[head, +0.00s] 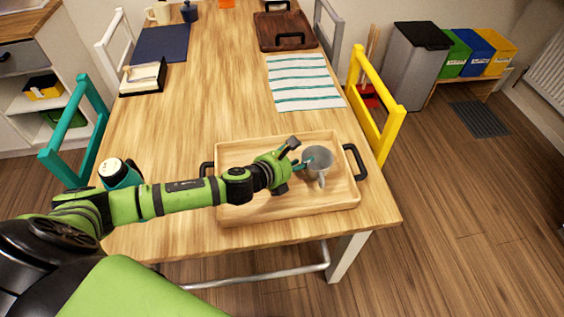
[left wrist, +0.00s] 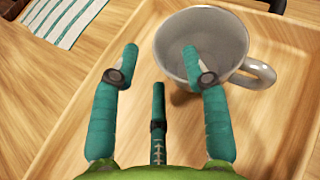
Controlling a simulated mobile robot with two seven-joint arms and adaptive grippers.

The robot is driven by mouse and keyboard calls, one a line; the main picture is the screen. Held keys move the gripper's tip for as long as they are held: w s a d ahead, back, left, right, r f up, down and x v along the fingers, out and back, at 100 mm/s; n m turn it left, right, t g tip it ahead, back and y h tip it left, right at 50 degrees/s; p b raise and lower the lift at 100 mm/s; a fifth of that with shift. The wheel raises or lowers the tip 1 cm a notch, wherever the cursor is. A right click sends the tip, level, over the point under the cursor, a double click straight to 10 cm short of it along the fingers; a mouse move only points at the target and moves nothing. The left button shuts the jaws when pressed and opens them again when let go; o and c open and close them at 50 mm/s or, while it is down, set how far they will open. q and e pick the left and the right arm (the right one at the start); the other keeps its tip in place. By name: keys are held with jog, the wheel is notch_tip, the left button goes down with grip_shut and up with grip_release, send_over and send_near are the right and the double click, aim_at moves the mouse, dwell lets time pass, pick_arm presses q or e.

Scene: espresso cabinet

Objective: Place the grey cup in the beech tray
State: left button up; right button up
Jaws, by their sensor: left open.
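The grey cup (head: 318,168) is upright inside the beech tray (head: 300,208), toward its right side, and appears to stand on the tray floor. In the left wrist view the cup (left wrist: 178,62) shows its open mouth, with its handle to the right. My left gripper (head: 303,160) reaches over the tray from the left and is open at the cup. In the left wrist view, one finger of the gripper (left wrist: 161,62) overlaps the cup's mouth and the other is left of its wall. I cannot tell if they touch it. My right gripper is not in view.
The tray has a black handle (head: 355,162) at its right end. A yellow chair (head: 380,112) stands at the table's right edge. The table's middle is clear.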

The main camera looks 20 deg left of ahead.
pick_arm(q)
jog(key=v, duration=0.8)
jog(key=shift+s+b, duration=0.1)
jog(key=shift+b, duration=0.2)
jog(key=shift+s+a+r, duration=0.15)
jog(key=shift+s+r, duration=0.2)
jog(key=shift+s, duration=0.15)
